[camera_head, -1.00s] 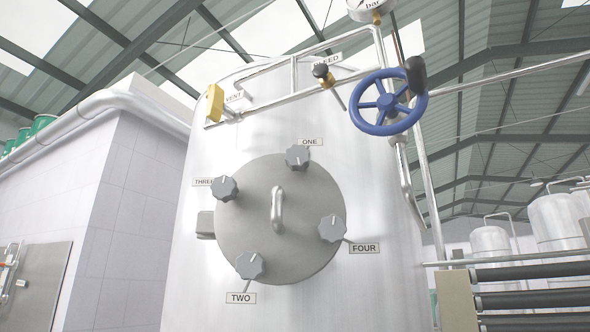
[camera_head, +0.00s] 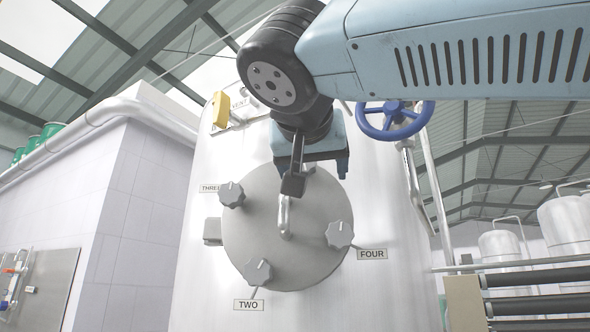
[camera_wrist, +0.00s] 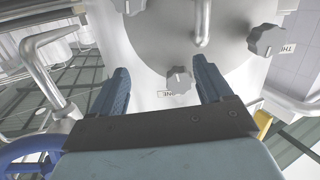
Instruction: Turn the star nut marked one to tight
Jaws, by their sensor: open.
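The grey star nut marked one (camera_wrist: 179,80) is at the rim of the round tank door (camera_head: 300,265), with its upside-down label (camera_wrist: 166,93) beside it in the wrist view. In the head view my arm hides this nut and its label. My gripper (camera_wrist: 162,66) is open and empty. Its two blue fingers point towards the door, and in the wrist view the nut shows between them, apart from both. I cannot tell how far the fingertips are from the nut in depth.
Star nuts three (camera_head: 231,195), two (camera_head: 257,272) and four (camera_head: 340,235) sit around the door rim. A bar handle (camera_head: 285,218) stands out from its middle. A blue handwheel (camera_head: 394,120) and a yellow valve handle (camera_head: 221,112) are above, near pipes.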

